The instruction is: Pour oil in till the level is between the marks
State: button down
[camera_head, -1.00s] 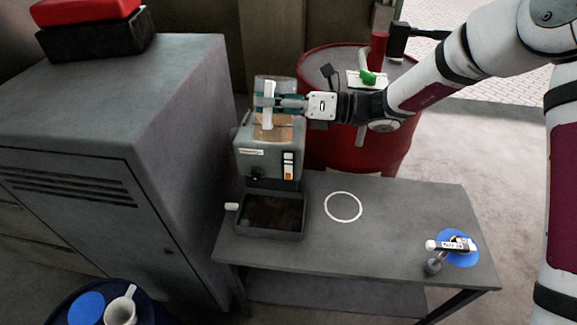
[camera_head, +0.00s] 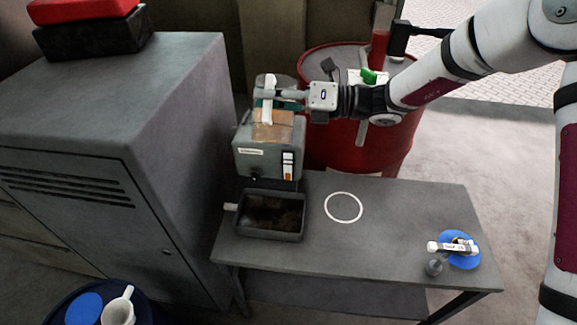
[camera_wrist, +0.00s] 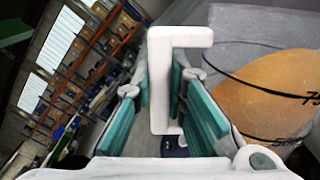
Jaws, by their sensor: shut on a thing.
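My gripper (camera_head: 283,95) is shut on the white handle (camera_head: 268,98) of a clear jug (camera_head: 290,82). The jug holds amber-brown oil (camera_head: 272,127) and is above the grey engine housing (camera_head: 262,160). In the wrist view the handle (camera_wrist: 163,85) stands between the teal finger pads, with the amber oil (camera_wrist: 275,95) and printed scale figures to the right. The scale lines look slanted. A narrow sight glass (camera_head: 288,165) on the housing front has dark marks and an orange part; its exact level is too small to read. The jug's spout and any stream are not visible.
A dark tray (camera_head: 269,240) sits before the housing on the grey bench (camera_head: 390,215). A white ring (camera_head: 343,207) marks the bench, and a blue disc (camera_head: 462,262) with small parts lies right. A red drum (camera_head: 340,155) stands behind, a grey cabinet (camera_head: 175,110) left.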

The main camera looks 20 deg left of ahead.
jog(key=shift+r, duration=0.1)
dwell(0.3)
jog(key=shift+w+a+r+m, duration=0.15)
jog(key=shift+w+m, duration=0.15)
jog(key=shift+m, duration=0.3)
jog(key=shift+w+m+b, duration=0.45)
jog(key=shift+m+b, duration=0.05)
dwell(0.3)
jog(key=shift+w+a+f+m, duration=0.1)
jog(key=shift+w+f+m, duration=0.1)
jog(key=shift+f+m, duration=0.1)
jog(key=shift+f, duration=0.1)
dwell(0.4)
jog(key=shift+w+f+b, duration=0.2)
jog(key=shift+f+b, duration=0.05)
jog(key=shift+b, duration=0.05)
